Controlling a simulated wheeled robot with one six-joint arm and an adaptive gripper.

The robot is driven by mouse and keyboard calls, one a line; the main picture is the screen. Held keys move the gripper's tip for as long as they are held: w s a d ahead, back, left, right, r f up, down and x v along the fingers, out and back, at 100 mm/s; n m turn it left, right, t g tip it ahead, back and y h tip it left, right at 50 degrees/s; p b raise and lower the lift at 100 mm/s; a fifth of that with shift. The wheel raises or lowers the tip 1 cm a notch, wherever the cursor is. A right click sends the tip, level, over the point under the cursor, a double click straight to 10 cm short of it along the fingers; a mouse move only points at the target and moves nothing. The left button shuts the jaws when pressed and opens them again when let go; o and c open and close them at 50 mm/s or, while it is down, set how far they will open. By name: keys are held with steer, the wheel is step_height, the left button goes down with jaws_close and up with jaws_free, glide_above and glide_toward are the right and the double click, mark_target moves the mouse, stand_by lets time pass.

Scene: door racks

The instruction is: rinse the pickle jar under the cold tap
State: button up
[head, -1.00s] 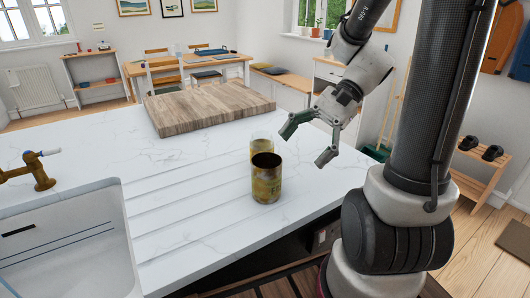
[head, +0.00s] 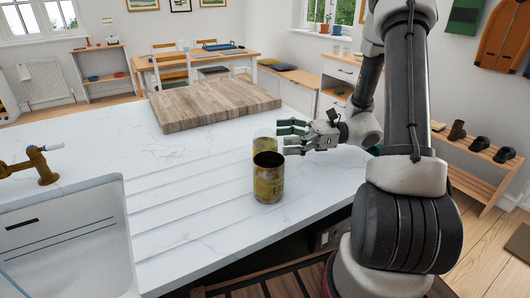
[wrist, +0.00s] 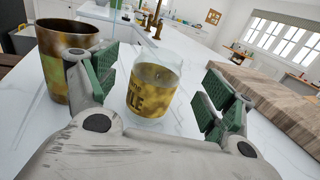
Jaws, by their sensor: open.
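The pickle jar, clear glass with a yellow label ending in "LE", stands upright on the white counter between my fingers in the wrist view (wrist: 153,92). In the head view only its upper part (head: 264,142) shows behind a rusty can. My gripper (head: 289,139) is open and level, just right of the jar; its green-padded fingers flank the jar in the wrist view (wrist: 160,82). The brass tap (head: 38,164) with a blue-tipped white handle stands at the left beside the white sink (head: 75,250).
The rusty can (head: 268,180) stands directly in front of the jar, close to my left finger in the wrist view (wrist: 68,62). A thick wooden board (head: 215,105) lies behind. The grooved drainboard (head: 180,215) between can and sink is clear.

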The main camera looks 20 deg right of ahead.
mark_target(265, 137)
steer(key=a, duration=0.2)
steer(key=w+a, duration=0.1)
steer(key=a, duration=0.2)
steer(key=shift+w+a, duration=0.1)
steer(key=shift+a, duration=0.2)
steer(key=shift+c, duration=0.5)
steer(key=c, duration=1.2)
steer(key=shift+r, duration=0.1)
